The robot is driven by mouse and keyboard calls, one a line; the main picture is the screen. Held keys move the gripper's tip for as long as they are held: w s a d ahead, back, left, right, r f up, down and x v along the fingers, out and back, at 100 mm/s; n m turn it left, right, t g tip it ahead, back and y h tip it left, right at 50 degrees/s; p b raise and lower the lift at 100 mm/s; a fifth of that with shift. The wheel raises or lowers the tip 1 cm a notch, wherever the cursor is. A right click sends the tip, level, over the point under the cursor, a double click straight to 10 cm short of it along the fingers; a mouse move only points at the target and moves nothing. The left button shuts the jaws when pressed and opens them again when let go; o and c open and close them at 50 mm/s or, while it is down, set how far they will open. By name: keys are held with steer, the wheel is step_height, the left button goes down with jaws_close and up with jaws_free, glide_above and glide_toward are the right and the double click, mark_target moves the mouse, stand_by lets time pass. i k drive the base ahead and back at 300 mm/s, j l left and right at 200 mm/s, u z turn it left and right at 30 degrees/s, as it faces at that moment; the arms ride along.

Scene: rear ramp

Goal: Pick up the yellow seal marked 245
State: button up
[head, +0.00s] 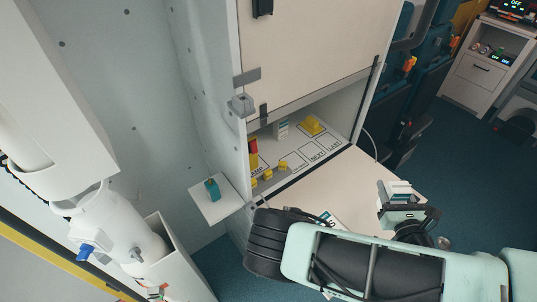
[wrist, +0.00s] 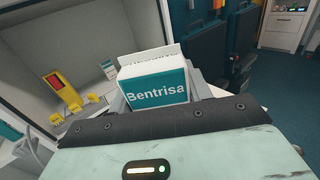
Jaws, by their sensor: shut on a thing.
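Several small yellow seals (head: 267,175) lie at the front of the cabinet shelf, left of the middle; they also show in the wrist view (wrist: 75,107). Their numbers are too small to read, so I cannot tell which is 245. My gripper (head: 399,211) is right of the cabinet, away from the seals. It is shut on a white and teal box marked Bentrisa (wrist: 157,91), which also shows in the head view (head: 398,190).
A yellow holder with a red face (head: 253,155) stands on the shelf (head: 300,150) behind the seals. A white and teal box (head: 281,128) and a yellow object (head: 312,125) stand farther back. A small side tray (head: 222,207) holds a teal item (head: 212,189). Printed outlines mark the shelf's right.

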mark_target(254, 183)
steer(key=i+l+u, duration=0.2)
steer(key=l+u, duration=0.2)
steer(key=i+l+u, duration=0.1)
steer(key=l+u, duration=0.25)
steer(key=l, duration=0.2)
steer(key=l+u, duration=0.4)
steer(key=l, duration=0.15)
steer(key=i+l+u, duration=0.1)
steer(key=l, duration=0.4)
